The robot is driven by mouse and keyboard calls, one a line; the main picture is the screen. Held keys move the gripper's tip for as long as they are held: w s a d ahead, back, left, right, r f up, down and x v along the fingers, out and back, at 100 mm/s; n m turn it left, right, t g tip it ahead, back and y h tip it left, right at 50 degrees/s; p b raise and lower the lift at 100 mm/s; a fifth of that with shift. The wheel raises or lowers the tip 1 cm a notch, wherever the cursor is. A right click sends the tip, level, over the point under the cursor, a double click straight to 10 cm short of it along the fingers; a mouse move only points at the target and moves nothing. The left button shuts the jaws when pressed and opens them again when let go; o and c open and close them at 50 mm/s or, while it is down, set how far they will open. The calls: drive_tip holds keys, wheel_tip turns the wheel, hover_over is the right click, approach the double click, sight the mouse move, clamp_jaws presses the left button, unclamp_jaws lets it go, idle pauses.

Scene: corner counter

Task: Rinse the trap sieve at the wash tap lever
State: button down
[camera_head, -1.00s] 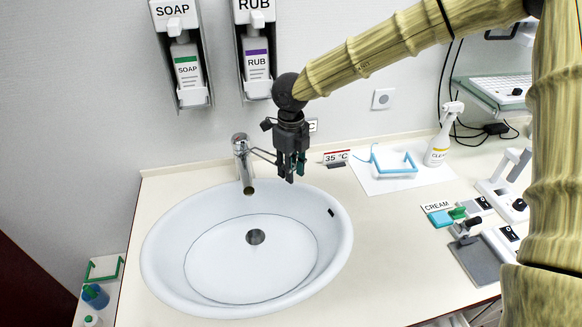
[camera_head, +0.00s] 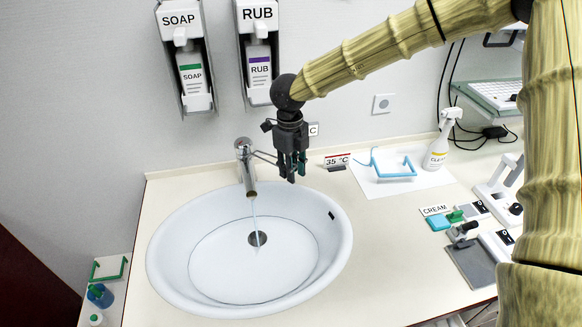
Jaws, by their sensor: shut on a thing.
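The wash tap (camera_head: 245,160) stands at the back left of the white basin (camera_head: 165,250), and a thin stream of water (camera_head: 255,220) falls from its spout. Its thin wire-like lever (camera_head: 264,157) reaches right to my gripper. My gripper (camera_head: 292,177) points down behind the basin's back rim, shut on the lever; its fingers hide the lever's end. The stream falls towards a round grey drain (camera_head: 257,239) in the basin floor. I cannot make out a trap sieve for certain, at the drain or elsewhere.
Soap (camera_head: 191,75) and rub (camera_head: 259,70) dispensers hang on the wall behind. On the right counter are a blue frame (camera_head: 395,173) on a white sheet, a spray bottle (camera_head: 438,148) and small devices (camera_head: 470,250). Bare counter lies right of the basin.

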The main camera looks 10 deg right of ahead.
drive_tip(key=shift+s+d, duration=0.1)
drive_tip(key=c, duration=1.4)
unclamp_jaws()
drive_tip(key=shift+o, duration=1.2)
drive_tip(key=shift+s+d+r, duration=0.1)
drive_tip(key=shift+s+d, duration=0.05)
drive_tip(key=shift+w+a, duration=0.2)
wheel_tip(320, 180, up, 12)
drive_tip(key=shift+w, duration=0.2)
drive_tip(key=shift+a, duration=0.15)
